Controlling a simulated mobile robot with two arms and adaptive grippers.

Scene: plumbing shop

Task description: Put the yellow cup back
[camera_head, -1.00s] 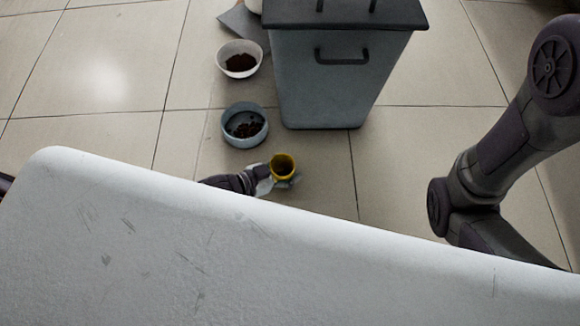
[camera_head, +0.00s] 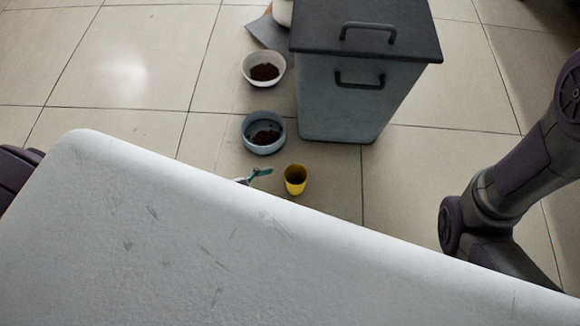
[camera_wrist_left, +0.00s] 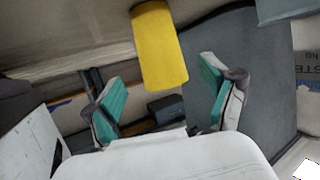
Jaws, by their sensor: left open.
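The yellow cup (camera_head: 295,179) stands upright on the tiled floor, just beyond the white edge in front of me. It also shows in the left wrist view (camera_wrist_left: 160,45), ahead of my fingers. My left gripper (camera_head: 259,174) is to the left of the cup in the head view, mostly hidden behind the white edge. In the left wrist view the gripper (camera_wrist_left: 164,95) is open and empty, its teal-padded fingers spread apart. The cup is not held. My right gripper is out of view; only part of that arm shows at the right.
A blue bowl (camera_head: 263,133) and a white bowl (camera_head: 264,69), both with dark brown contents, stand in line behind the cup. A grey lidded bin (camera_head: 345,100) stands to their right. The floor to the left of the bowls is clear.

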